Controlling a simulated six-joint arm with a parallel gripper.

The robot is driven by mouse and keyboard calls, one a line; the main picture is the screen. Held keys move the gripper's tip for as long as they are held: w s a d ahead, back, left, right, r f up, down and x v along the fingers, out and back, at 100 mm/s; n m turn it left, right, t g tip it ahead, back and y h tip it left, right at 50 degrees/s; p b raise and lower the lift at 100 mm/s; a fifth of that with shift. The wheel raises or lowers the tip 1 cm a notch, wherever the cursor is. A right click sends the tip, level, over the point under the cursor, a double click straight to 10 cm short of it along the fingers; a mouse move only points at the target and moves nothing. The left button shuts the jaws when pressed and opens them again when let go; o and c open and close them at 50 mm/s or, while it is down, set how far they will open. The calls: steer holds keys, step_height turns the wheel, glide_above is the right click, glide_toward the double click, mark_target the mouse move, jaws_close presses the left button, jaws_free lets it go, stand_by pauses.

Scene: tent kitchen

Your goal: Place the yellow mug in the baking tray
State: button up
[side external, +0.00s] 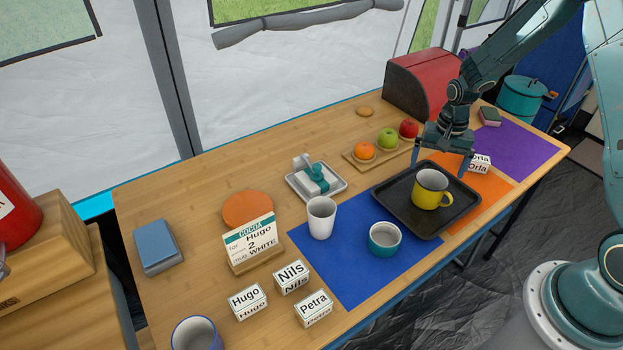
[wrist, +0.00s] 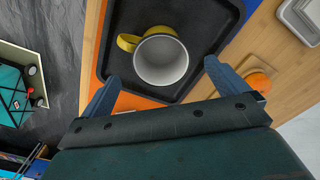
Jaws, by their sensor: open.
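The yellow mug (side external: 429,190) stands upright inside the black baking tray (side external: 402,215), toward its right part. In the wrist view the mug (wrist: 161,59) shows its white inside, with its yellow handle to the left; the tray (wrist: 205,84) lies around it. My gripper (side external: 440,166) is open and empty, above the far side of the tray. In the wrist view the two fingers of my gripper (wrist: 158,80) are spread wide, and the mug lies beyond the tips, apart from them.
A name block (side external: 479,163) sits close to my gripper's right.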

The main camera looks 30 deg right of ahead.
steer(key=shift+r, duration=2.25)
steer(key=s+a+r+n+t, duration=0.15)
steer(key=s+a+r, duration=0.25)
steer(key=r, duration=0.5)
steer(key=s+a+r+n+t, duration=0.1)
steer(key=s+a+r+n, duration=0.25)
steer(key=r, duration=0.45)
steer(key=s+a+r+n+t, duration=0.1)
steer(key=s+a+r+n, duration=0.1)
steer(key=s, duration=0.5)
steer(key=s+a+r+n+t, duration=0.2)
steer(key=s+a+r+n, duration=0.1)
steer(key=s, duration=0.4)
steer(key=shift+s+a+r, duration=0.2)
steer(key=shift+a+r, duration=0.35)
steer(key=shift+r, duration=0.3)
